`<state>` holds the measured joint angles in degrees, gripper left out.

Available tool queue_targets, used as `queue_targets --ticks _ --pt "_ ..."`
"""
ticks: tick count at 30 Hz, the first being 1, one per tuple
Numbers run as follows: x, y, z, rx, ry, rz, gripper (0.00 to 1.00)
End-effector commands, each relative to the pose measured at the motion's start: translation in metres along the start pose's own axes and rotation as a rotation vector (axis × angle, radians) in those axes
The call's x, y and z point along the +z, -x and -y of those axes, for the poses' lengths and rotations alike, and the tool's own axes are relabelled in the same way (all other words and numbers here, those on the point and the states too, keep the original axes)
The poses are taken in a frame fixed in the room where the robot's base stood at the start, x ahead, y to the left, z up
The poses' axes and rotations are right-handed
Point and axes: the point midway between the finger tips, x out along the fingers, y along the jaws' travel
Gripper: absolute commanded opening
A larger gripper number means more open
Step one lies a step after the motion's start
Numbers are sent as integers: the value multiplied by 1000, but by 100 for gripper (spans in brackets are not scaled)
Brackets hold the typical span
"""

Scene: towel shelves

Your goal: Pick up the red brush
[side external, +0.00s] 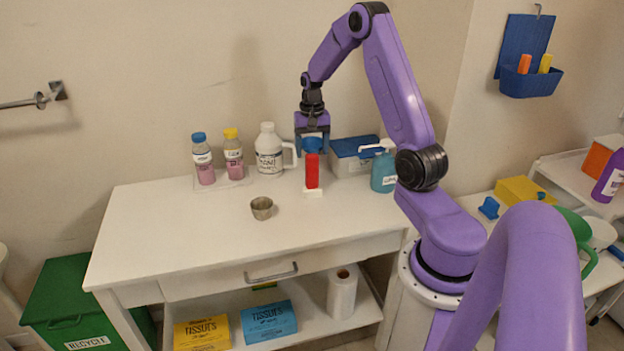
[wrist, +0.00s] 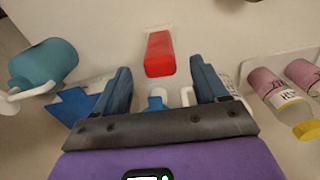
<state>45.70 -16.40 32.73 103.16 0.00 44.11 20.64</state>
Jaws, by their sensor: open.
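The red brush (side external: 312,171) stands upright on the white table, with a white base at its foot. My gripper (side external: 312,150) is pointed down directly above it, its blue fingers close to the brush's top. In the wrist view the red brush (wrist: 159,54) shows ahead of and between the two spread fingertips of my gripper (wrist: 160,72). The gripper is open and nothing is held in it. I cannot tell whether the fingers overlap the brush's top.
A white jug (side external: 269,150) and two pink bottles (side external: 204,160) stand left of the brush. A blue-lidded bin (side external: 352,152) and a teal pump bottle (side external: 383,173) stand close on its right. A small metal cup (side external: 262,208) is in front. The table's left front is clear.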

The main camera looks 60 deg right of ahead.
Motion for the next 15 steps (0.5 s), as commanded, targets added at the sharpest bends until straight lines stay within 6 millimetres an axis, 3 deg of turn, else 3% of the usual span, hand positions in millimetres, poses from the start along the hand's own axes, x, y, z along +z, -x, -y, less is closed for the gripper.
queue_targets --ticks 5,15 --pt "0 -11 0 1 1 2 72" --pt "-1 -52 0 1 0 2 72"
